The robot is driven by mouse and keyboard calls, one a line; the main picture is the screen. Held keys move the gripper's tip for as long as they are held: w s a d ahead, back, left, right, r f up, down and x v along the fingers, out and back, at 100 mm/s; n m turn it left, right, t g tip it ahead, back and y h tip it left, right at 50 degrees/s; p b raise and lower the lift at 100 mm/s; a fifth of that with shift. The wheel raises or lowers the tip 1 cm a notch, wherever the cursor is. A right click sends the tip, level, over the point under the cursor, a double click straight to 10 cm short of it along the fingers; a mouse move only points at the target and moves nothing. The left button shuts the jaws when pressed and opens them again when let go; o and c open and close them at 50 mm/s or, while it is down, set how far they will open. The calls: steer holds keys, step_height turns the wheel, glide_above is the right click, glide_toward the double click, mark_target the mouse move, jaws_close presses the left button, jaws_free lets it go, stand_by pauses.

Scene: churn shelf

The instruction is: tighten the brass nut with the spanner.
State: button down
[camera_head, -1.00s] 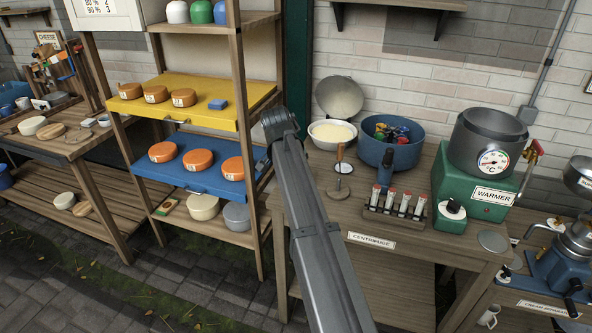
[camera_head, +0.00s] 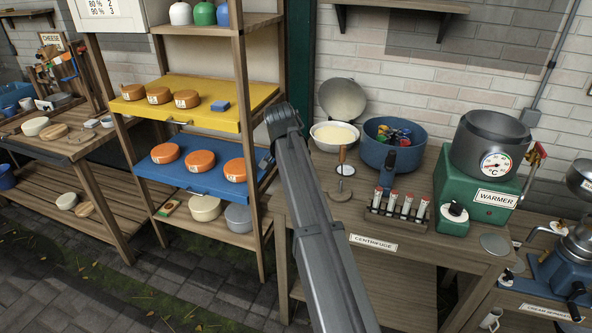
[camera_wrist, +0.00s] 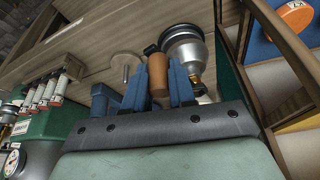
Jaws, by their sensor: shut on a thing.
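My gripper (camera_wrist: 166,75) shows in the wrist view with its two blue fingers closed around a brown cylindrical handle (camera_wrist: 158,78) with a black end. The rest of the held thing is hidden, so I cannot tell from its shape that it is the spanner. Beside the right finger is a silver cup-shaped part (camera_wrist: 184,48) with a brass-coloured piece (camera_wrist: 196,78) below it. I cannot make out a nut on it, nor whether it touches the held thing. In the head view my arm hides the gripper and these parts.
A shelf with orange cheeses (camera_head: 165,153) stands close to the left of my arm.

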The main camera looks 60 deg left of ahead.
steer(key=shift+r, duration=2.25)
